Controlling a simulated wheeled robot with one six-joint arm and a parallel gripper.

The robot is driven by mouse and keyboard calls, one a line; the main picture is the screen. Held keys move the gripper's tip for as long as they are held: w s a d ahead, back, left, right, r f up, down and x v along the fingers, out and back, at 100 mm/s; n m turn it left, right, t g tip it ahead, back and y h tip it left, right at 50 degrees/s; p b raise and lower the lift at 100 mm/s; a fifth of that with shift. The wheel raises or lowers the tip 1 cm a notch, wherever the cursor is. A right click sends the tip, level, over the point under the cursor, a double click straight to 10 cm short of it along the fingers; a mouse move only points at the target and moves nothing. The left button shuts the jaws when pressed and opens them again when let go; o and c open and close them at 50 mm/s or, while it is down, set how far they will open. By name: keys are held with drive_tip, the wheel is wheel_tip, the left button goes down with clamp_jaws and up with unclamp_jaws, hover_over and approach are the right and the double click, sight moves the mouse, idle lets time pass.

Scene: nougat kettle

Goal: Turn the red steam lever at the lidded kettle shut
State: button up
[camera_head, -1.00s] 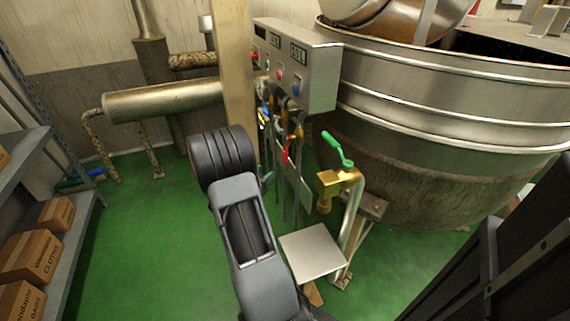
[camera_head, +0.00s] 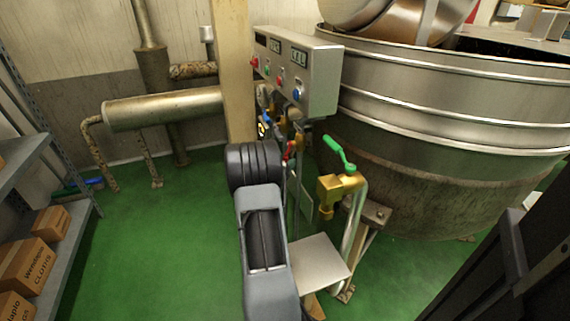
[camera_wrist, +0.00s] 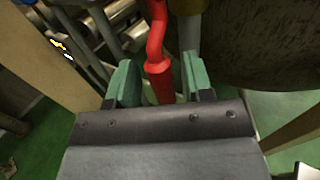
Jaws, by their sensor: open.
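The red steam lever (camera_head: 290,150) shows in the head view below the control box, partly hidden by my arm's dark wrist. In the wrist view the red lever (camera_wrist: 159,68) stands upright with a bend, between the two green finger pads of my gripper (camera_wrist: 158,66). The lever's lower end is hidden by the gripper body. The large steel kettle (camera_head: 430,135) stands at the right of the head view.
A brass valve (camera_head: 331,190) with a green handle (camera_head: 340,153) stands just right of the lever. A control box (camera_head: 305,75) hangs above, beside a wooden post (camera_head: 236,70). A shelf (camera_head: 75,240) with cartons is at left. Green floor (camera_head: 165,240) between is clear.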

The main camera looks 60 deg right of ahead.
clamp_jaws()
idle(0.5)
